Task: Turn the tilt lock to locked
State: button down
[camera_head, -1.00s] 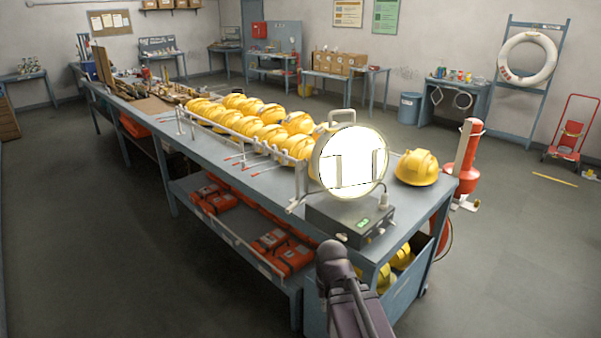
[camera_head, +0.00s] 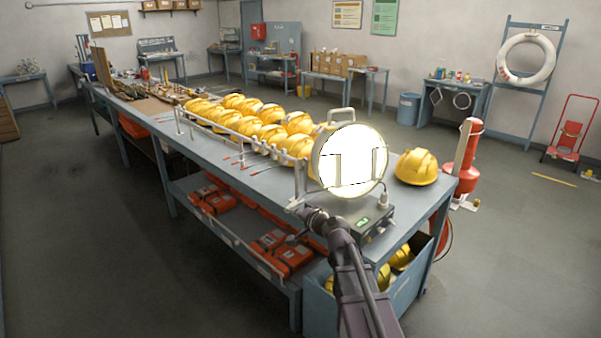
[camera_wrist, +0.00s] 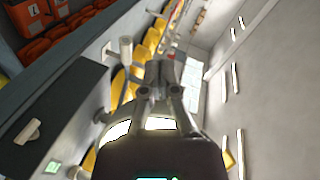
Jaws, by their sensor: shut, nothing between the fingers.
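The round lamp (camera_head: 348,160) with a bright white face stands on a grey box (camera_head: 372,222) at the near end of the bench. The box has a small green display, which also shows in the wrist view (camera_wrist: 52,167). My gripper (camera_wrist: 159,70) is shut and empty. In the wrist view a pale lever-like piece (camera_wrist: 28,131) lies on the dark box face, left of my fingers. A pale cylinder (camera_wrist: 126,46) stands just left of the fingertips. I cannot tell which part is the tilt lock.
Several yellow helmets (camera_head: 270,134) lie behind a white rail on the bench; another helmet (camera_head: 416,167) sits right of the lamp. A red cylinder (camera_head: 466,160) stands beyond the bench's right end. The floor at left is clear.

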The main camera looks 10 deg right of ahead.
aim_at(298, 169)
jog(key=w+d+r+m+t+h, duration=0.4)
jog(key=w+d+m, duration=0.2)
jog(key=d+m, duration=0.1)
jog(key=shift+d+m+t+h, duration=0.25)
jog(key=shift+m+t+h, duration=0.05)
jog(key=shift+m, duration=0.3)
jog(key=shift+w+r, duration=0.1)
jog(key=shift+w, duration=0.1)
jog(key=w, duration=0.4)
jog(key=w+a, duration=0.1)
jog(key=w, duration=0.4)
jog(key=w+a, duration=0.1)
jog(key=w, duration=0.3)
jog(key=shift+w+a, duration=0.15)
jog(key=shift+w, duration=0.15)
jog(key=shift+w+a+f+b, duration=0.1)
jog(key=shift+w+f+b, duration=0.4)
jog(key=shift+f+b, duration=0.3)
dwell(0.7)
jog(key=shift+w, duration=0.4)
jog(key=shift+w+a+f+b, duration=0.15)
jog(key=shift+w+b, duration=0.15)
jog(key=shift+w, duration=0.15)
